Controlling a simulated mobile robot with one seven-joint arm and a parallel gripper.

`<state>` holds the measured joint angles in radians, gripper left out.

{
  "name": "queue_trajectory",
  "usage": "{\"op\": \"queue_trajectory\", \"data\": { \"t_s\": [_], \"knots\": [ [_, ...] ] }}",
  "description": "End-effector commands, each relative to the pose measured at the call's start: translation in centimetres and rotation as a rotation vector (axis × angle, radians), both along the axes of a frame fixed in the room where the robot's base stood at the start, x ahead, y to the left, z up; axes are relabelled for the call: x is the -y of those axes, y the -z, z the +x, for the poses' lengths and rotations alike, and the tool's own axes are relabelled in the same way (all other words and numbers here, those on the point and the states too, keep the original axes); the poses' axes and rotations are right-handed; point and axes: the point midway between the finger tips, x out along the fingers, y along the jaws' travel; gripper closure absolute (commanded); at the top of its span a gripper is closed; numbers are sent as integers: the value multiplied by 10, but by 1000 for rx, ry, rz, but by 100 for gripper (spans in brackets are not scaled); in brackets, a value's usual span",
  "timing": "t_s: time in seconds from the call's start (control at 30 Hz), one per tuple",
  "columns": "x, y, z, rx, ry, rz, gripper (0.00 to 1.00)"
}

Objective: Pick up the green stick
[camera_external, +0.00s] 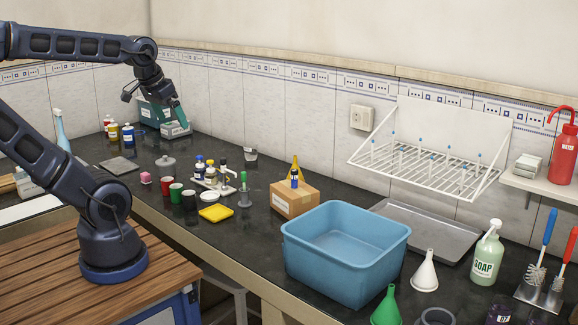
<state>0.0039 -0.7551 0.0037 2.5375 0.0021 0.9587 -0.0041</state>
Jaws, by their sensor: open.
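A slim green stick (243,178) stands upright in a small grey holder (244,199) near the middle of the black bench. Its lower end is hidden in the holder. My gripper (149,96) is open, high at the back left, in front of the tiled wall. It is well to the left of the stick and apart from it. A teal-green slanted piece (180,117) shows just below my gripper, by a grey device (175,131); I cannot tell whether it is a separate stick.
A rack of small bottles (213,178), a yellow dish (216,213) and a cardboard box (294,199) stand close around the holder. Red, green and black cups (176,192) are to the left. A large blue basin (345,252) stands to the right.

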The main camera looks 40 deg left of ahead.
Motion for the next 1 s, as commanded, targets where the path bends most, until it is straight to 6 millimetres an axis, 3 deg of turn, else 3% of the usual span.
{"op": "queue_trajectory", "data": {
  "t_s": [0.23,0.5,0.53,0.83,1.0],
  "knots": [
    [0,0,0,0,1,0,2],
    [0,0,0,0,1,0,55],
    [0,0,0,0,2,1,58],
    [0,0,2,-3,-6,-3,58],
    [-1,1,20,-30,-92,-38,58]
  ]
}}
